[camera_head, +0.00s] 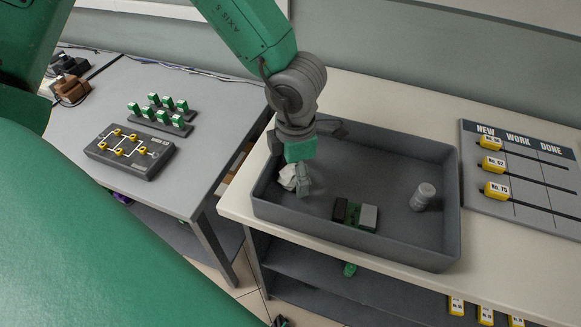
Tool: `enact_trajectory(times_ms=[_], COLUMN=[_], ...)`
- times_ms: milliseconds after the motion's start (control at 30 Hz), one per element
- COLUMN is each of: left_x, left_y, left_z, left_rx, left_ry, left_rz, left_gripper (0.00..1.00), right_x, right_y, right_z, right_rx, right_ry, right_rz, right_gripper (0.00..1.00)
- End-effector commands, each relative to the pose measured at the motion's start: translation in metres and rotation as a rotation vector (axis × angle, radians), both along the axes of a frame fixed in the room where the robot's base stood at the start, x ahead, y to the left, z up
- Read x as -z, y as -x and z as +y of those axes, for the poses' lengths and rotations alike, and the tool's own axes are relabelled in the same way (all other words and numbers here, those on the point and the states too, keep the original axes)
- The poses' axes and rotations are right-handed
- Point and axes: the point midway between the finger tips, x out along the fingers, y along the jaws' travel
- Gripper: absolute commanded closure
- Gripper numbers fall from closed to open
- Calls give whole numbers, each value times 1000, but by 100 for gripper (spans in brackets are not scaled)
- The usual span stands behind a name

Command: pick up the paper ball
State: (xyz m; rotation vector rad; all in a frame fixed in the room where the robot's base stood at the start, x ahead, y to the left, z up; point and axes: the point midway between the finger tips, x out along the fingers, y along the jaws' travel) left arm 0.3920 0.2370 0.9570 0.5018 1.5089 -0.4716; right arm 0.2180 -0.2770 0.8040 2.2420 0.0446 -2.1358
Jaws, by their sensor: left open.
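The paper ball (287,176) is a crumpled white lump in the left part of the grey tray (350,238), near its left wall. My left gripper (303,188) points down into the tray, just to the right of the paper ball. It is open, and its fingers partly cover the ball's right side. I cannot tell whether a finger touches the ball. My right gripper is not in view.
The tray also holds a green and grey block (355,214) and a grey cylinder (423,196). A board (525,180) with yellow tags lies right of the tray. A panel (130,150) and green-topped parts (160,108) are on the left table.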

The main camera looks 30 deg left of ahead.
Motion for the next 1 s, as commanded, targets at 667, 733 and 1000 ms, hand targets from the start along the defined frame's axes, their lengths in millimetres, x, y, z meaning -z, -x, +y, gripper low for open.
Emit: enact_trajectory(times_ms=[667, 733, 1000], left_x=[8, 8, -21], left_y=[0, 0, 0], left_z=[1, 1, 1], left_rx=[-1, 0, -2], left_ry=[1, 0, 2], left_rz=[-1, 0, -5], left_gripper=[66, 66, 66], right_x=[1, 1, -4], right_y=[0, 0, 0], right_z=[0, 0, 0], right_rx=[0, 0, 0], right_ry=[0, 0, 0], right_rz=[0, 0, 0], right_gripper=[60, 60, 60])
